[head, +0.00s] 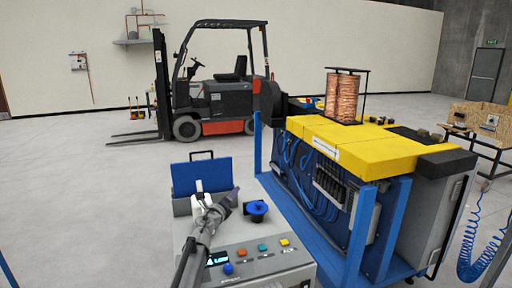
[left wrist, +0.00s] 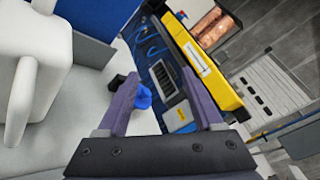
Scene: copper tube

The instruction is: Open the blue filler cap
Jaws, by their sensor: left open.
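The blue filler cap (head: 257,208) sits on a dark neck on top of the grey control unit (head: 292,262). My left gripper (head: 226,204) is just left of the cap in the head view, above the unit. In the left wrist view my left gripper (left wrist: 152,48) is open, with nothing seen held. The blue cap (left wrist: 144,97) shows there beside the left-hand finger, partly hidden by it. I cannot tell whether they touch. My right gripper is in neither view.
A white container (left wrist: 38,75) stands close to my left gripper, by a blue panel (head: 203,175). The unit's front has coloured buttons and a small display (head: 216,258). A yellow-topped machine (head: 350,145) with a copper coil (head: 342,97) stands right. A forklift (head: 220,85) is behind.

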